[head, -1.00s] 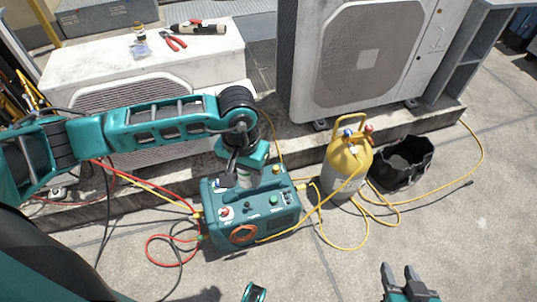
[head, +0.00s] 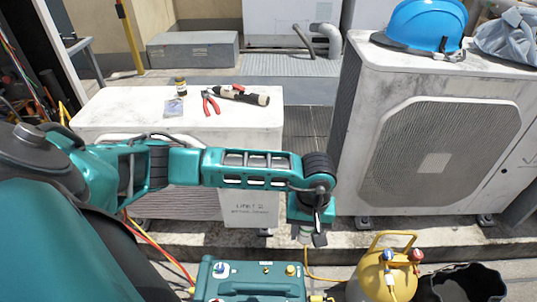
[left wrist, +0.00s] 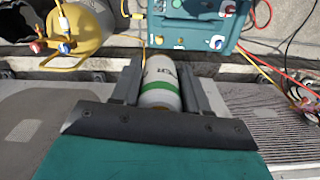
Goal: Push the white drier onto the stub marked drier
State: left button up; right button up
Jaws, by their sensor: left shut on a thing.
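The white drier (left wrist: 160,86), a white cylinder with a green band, lies between the two fingers of my left gripper (left wrist: 160,72) in the left wrist view. The gripper is shut on it. In the head view my left gripper (head: 312,232) hangs in front of the low white unit, above and to the right of the teal machine, and only a small pale part of the drier shows there. I cannot make out a stub marked drier in either view. My right gripper is not in view.
A teal machine (head: 250,283) and a yellow-topped cylinder (head: 388,278) with hoses stand below. A low white unit (head: 180,112) carries red pliers (head: 211,103), a dark torch-like tool (head: 243,96) and a small jar. A large condenser (head: 440,155) with a blue helmet (head: 420,28) stands right.

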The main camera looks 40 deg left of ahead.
pick_arm(q)
jog(key=w+a+f+m+b, duration=0.1)
jog(key=a+f+m+b, duration=0.4)
jog(key=f+m, duration=0.6)
jog(key=w+a+f+m+b, duration=0.1)
jog(key=a+f+m+b, duration=0.4)
jog(key=f+m, duration=0.7)
jog(key=w+a+f+m+b, duration=0.1)
jog(key=a+f+m+b, duration=0.4)
jog(key=f+m, duration=0.6)
notch_tip(320, 180, down, 3)
jog(key=shift+a+r+b, duration=0.1)
jog(key=shift+a+b, duration=0.05)
jog(key=shift+b, duration=1)
notch_tip(320, 180, down, 2)
jog(key=shift+f+b, duration=0.1)
jog(key=shift+b, duration=1)
notch_tip(320, 180, down, 3)
jog(key=b, duration=0.2)
jog(key=shift+b, duration=0.4)
jog(key=shift+r, duration=0.35)
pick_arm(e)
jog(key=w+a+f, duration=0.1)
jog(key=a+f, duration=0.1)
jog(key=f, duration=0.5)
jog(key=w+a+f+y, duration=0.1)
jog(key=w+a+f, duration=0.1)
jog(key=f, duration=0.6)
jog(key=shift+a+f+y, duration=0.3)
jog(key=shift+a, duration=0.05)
